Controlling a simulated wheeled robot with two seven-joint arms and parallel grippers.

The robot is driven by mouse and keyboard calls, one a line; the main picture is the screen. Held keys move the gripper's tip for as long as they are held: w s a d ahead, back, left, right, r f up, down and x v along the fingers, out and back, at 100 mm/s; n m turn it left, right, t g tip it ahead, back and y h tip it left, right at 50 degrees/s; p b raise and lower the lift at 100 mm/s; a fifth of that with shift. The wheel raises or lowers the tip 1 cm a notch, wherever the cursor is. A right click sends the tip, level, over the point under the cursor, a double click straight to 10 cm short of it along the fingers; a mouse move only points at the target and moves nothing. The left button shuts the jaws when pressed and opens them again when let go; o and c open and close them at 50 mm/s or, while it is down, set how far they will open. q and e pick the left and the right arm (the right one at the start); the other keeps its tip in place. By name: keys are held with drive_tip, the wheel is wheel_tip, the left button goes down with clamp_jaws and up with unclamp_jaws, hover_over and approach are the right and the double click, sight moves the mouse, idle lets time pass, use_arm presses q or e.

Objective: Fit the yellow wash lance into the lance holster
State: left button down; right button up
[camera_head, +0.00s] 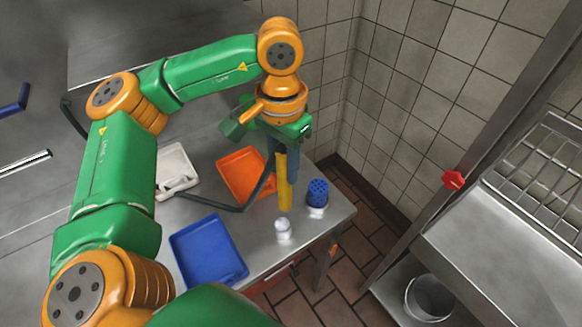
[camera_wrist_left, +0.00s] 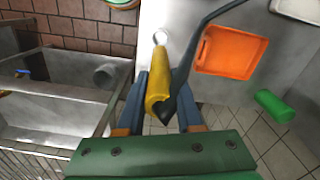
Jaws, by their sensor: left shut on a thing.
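My left gripper (camera_head: 282,150) is shut on the yellow wash lance (camera_head: 285,190) and points down over the steel table's right end. The lance hangs roughly upright in the head view; it also shows between the two fingers in the left wrist view (camera_wrist_left: 158,88). A dark hose (camera_head: 232,208) runs from it to the left. A small pale round cup (camera_head: 283,229), which looks like the lance holster, stands near the table's front edge. A pale ring (camera_wrist_left: 160,37) shows beyond the lance in the wrist view. The lance appears apart from the cup. My right gripper is not in view.
A blue perforated piece (camera_head: 318,191) stands in a holder right of the lance. Orange (camera_head: 228,180), blue (camera_head: 208,228) and white (camera_head: 185,158) trays lie on the table (camera_head: 262,262). A tiled wall is behind; a steel counter (camera_head: 470,240) stands across a floor gap.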

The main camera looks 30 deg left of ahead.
sight(280, 202)
use_arm(q)
drive_tip(key=f+b, duration=0.2)
drive_tip(key=s+f+b, duration=0.1)
drive_tip(key=f+b, duration=0.2)
drive_tip(key=shift+s+a+f, duration=0.15)
drive_tip(key=shift+a+f, duration=0.05)
drive_tip(key=shift+f, duration=0.05)
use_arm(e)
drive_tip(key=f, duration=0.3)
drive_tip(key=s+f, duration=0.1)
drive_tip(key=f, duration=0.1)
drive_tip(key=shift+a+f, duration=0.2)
use_arm(q)
drive_tip(key=shift+b, duration=0.5)
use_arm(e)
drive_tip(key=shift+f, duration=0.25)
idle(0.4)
use_arm(q)
drive_tip(key=shift+f+b, duration=2.35)
drive_tip(key=shift+f, duration=0.2)
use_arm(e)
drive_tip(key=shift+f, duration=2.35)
use_arm(q)
drive_tip(key=shift+c, duration=2.4)
unclamp_jaws()
drive_tip(key=shift+s, duration=0.1)
drive_tip(key=shift+r, duration=0.15)
